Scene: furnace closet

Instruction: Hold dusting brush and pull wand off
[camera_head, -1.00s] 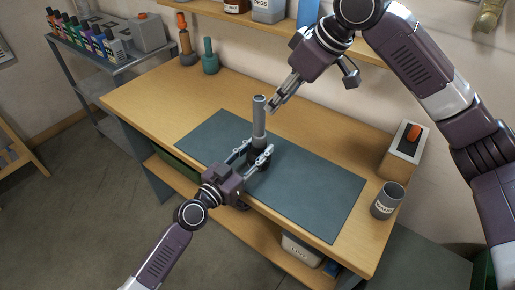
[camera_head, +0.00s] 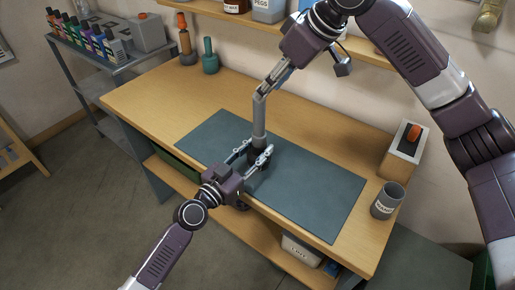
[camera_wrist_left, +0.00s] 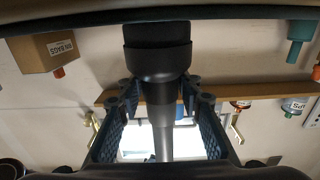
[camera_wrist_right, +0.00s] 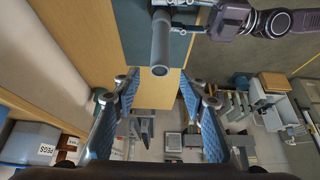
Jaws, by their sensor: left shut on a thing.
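The wand (camera_head: 259,122) is a grey tube standing upright above the mat. Its lower end meets the dark dusting brush (camera_head: 257,158), which also shows in the left wrist view (camera_wrist_left: 157,60). My left gripper (camera_head: 259,150) is shut around the dark part at the tube's foot; its fingers partly hide the brush. My right gripper (camera_head: 264,92) is at the wand's top end, coming down from the upper right. In the right wrist view its fingers (camera_wrist_right: 163,92) are apart, with the wand's open end (camera_wrist_right: 160,65) in line with the gap between them.
A dark mat (camera_head: 315,190) covers the front of the wooden bench (camera_head: 140,98). A switch box (camera_head: 403,150) and a grey can (camera_head: 387,201) stand at the right end. Two bottle-shaped items (camera_head: 209,58) stand at the back left. A wall shelf (camera_head: 330,42) is close behind my right arm.

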